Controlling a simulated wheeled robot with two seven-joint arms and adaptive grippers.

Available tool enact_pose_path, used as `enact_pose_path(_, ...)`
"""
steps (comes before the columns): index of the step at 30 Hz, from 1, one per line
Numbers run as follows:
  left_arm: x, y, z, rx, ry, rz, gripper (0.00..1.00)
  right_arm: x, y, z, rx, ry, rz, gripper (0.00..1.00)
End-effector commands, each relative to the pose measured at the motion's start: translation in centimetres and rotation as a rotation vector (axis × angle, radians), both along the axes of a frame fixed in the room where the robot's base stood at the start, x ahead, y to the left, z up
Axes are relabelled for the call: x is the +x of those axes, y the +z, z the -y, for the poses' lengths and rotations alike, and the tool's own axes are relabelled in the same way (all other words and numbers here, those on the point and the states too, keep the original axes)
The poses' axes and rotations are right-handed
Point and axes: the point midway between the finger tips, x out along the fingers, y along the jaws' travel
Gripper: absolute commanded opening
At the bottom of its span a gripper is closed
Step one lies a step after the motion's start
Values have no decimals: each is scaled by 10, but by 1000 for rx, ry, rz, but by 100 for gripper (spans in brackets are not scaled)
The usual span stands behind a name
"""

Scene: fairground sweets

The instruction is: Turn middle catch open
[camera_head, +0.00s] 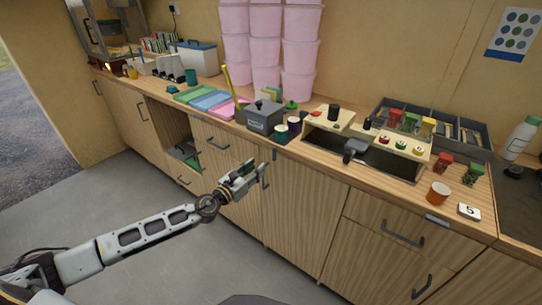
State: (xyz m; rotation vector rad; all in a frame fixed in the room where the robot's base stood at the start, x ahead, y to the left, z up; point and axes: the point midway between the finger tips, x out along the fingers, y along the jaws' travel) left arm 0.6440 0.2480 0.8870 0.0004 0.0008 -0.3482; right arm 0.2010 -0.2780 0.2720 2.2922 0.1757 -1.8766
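A small dark catch (275,154) sits at the top of the wooden cabinet front, just under the counter edge; I take it for the middle catch. It is too small to tell how it is turned. My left gripper (257,167) reaches in from the left, in front of the cabinet doors. It appears just left of and below this catch, with a gap in the picture. Its fingers point up and right; whether they are open or shut is unclear. My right gripper is out of view.
The wooden counter (458,207) above the doors holds a grey box (264,117), cups and a sweets stand (331,138). Dark bar handles (403,236) stick out from the drawers. An open compartment (178,138) is at left.

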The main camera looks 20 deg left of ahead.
Motion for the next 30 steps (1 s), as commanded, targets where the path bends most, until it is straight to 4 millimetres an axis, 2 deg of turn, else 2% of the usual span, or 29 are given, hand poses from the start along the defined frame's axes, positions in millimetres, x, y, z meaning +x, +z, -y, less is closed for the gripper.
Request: enact_pose_path(30, 75, 2, 27, -1, 0, 2, 32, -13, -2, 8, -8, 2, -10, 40)
